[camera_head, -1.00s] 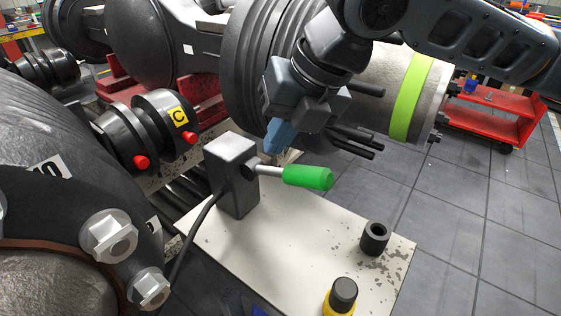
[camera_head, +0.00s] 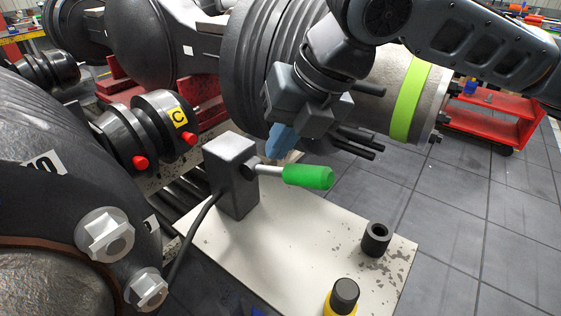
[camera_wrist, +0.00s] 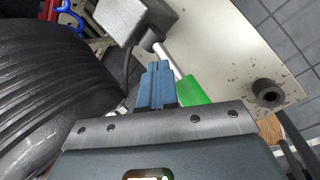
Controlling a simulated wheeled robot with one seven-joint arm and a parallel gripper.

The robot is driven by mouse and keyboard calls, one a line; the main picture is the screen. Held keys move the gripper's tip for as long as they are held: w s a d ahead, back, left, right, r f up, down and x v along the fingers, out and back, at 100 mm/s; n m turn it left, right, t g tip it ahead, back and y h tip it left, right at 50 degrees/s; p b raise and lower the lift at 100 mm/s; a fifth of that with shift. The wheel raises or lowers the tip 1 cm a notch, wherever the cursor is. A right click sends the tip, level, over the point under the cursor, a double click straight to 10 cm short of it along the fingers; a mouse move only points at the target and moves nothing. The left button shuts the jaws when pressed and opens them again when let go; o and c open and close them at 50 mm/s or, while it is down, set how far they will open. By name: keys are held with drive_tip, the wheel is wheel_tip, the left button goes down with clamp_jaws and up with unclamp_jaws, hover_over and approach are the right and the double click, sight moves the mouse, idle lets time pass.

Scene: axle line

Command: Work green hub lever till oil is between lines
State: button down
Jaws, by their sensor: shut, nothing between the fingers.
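The hub lever has a green grip (camera_head: 308,177) on a silver rod, which sticks out to the right, roughly level, from a grey box (camera_head: 232,180) on a pale stand. My gripper (camera_head: 281,148) is shut and empty, its blue fingers pointing down just above and behind the lever, seemingly apart from it. In the wrist view the shut fingers (camera_wrist: 157,72) lie just left of the rod and green grip (camera_wrist: 195,91), and my gripper body hides part of the grip. No oil level or lines can be made out.
The pale stand (camera_head: 285,240) also bears a black ring (camera_head: 376,239) and a black-capped yellow bottle (camera_head: 343,297). The large axle hub with studs (camera_head: 358,142) is close behind my gripper. A dark cable runs from the box. Clear floor lies to the right.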

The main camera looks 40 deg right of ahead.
sight(288, 165)
drive_tip(key=shift+s+d+f+b, duration=0.1)
drive_tip(key=shift+s+f+b, duration=0.1)
drive_tip(key=shift+f+b, duration=0.35)
drive_tip(key=shift+s+d+f+b, duration=0.1)
drive_tip(key=shift+s+f+b, duration=0.15)
drive_tip(key=shift+f+b, duration=0.35)
drive_tip(key=shift+s+f+b, duration=0.2)
drive_tip(key=shift+f+b, duration=0.2)
drive_tip(key=shift+f, duration=0.25)
idle(1.8)
drive_tip(key=shift+r, duration=0.1)
idle(0.5)
drive_tip(key=shift+w+a+r+p, duration=0.1)
drive_tip(key=shift+w+r+p, duration=0.15)
drive_tip(key=shift+r+p, duration=0.45)
drive_tip(key=shift+w+a+r+p, duration=0.1)
drive_tip(key=shift+w+r+p, duration=0.2)
drive_tip(key=shift+r+p, duration=0.35)
drive_tip(key=shift+w+a+r+p, duration=0.1)
drive_tip(key=shift+w+r+p, duration=0.15)
drive_tip(key=shift+r+p, duration=0.45)
drive_tip(key=shift+r, duration=0.15)
drive_tip(key=r+p, duration=0.1)
drive_tip(key=w+r+p, duration=0.1)
drive_tip(key=r, duration=0.1)
drive_tip(key=r+p, duration=0.1)
drive_tip(key=shift+w+a+r, duration=0.25)
drive_tip(key=shift+w+r, duration=0.1)
drive_tip(key=shift+s, duration=0.1)
